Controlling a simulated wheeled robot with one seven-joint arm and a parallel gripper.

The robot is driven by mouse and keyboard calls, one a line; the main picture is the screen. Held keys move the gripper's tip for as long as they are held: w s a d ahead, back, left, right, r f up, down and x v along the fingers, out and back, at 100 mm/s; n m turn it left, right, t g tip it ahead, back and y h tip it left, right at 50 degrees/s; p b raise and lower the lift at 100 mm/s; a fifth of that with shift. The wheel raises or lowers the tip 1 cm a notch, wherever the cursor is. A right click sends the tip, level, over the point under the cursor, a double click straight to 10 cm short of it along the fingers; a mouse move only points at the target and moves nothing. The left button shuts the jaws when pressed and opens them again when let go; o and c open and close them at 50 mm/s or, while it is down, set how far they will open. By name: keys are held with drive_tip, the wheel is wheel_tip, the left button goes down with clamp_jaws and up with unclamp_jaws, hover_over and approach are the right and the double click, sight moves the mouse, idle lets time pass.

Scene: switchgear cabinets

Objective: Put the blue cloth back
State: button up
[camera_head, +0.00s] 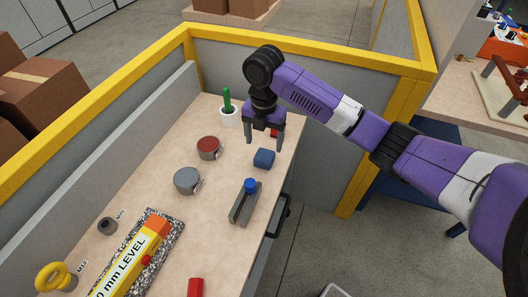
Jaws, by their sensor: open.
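A small blue folded-looking piece (264,159), which I take for the blue cloth, lies on the wooden bench top near its right edge. My gripper (264,146) points down close behind and above it, with its two fingers spread apart and nothing seen between them. I cannot tell the exact height of the fingertips over the bench. A grey slotted holder (243,207) with a blue round piece (250,185) in its far end stands nearer to me, apart from the cloth.
A red-topped tin (208,148), a grey tin (187,181) and a potted cactus (228,110) stand left of my gripper. A red thing (275,132) shows partly behind it. A yellow level (130,262) lies on a speckled slab. Yellow-framed panels (306,50) border the bench.

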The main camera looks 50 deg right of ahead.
sight(264, 156)
drive_tip(key=shift+r, duration=2.1)
